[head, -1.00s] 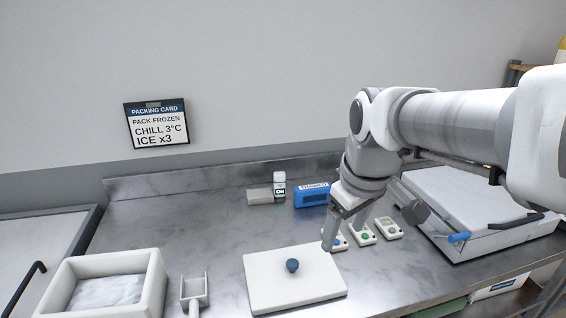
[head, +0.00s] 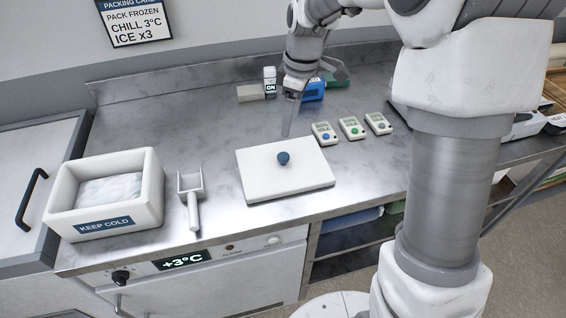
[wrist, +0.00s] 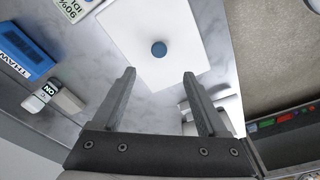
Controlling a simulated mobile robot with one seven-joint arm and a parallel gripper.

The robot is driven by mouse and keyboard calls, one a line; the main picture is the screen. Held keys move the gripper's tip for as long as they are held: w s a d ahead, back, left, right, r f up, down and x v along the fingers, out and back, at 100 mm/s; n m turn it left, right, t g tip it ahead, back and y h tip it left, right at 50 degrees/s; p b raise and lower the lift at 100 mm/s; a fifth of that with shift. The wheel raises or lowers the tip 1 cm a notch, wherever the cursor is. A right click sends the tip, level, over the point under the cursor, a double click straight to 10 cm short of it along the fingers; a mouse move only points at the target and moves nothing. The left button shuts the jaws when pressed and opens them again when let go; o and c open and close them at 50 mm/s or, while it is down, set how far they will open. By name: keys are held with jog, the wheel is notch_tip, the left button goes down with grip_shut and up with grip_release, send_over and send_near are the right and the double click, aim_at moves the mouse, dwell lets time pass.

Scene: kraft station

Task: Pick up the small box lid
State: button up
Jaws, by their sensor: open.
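The small box lid (head: 262,180) is a flat white slab with a round dark blue knob (head: 283,158) in its middle. It lies flat on the metal counter near the front edge. In the wrist view the lid (wrist: 135,30) lies beyond the fingertips, with its knob (wrist: 159,48) a little above the gap between them. My gripper (head: 288,133) is above the counter, just behind the lid and its knob in the head view. In the wrist view both fingers (wrist: 160,75) are spread apart with nothing between them.
A white box marked KEEP COLD (head: 105,205) and a scoop (head: 192,200) stand left of the lid. Several small devices with coloured buttons (head: 351,128) stand right of it. A blue THAWED box (wrist: 20,50) and a small ON device (head: 269,80) are at the back.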

aim_at(283, 156)
jog(key=f, duration=0.4)
jog(key=a+f, duration=0.1)
jog(key=f, duration=0.7)
jog(key=shift+w+a+f, duration=0.25)
jog(key=shift+w+f, duration=0.05)
jog(key=shift+w, duration=0.1)
grip_shut()
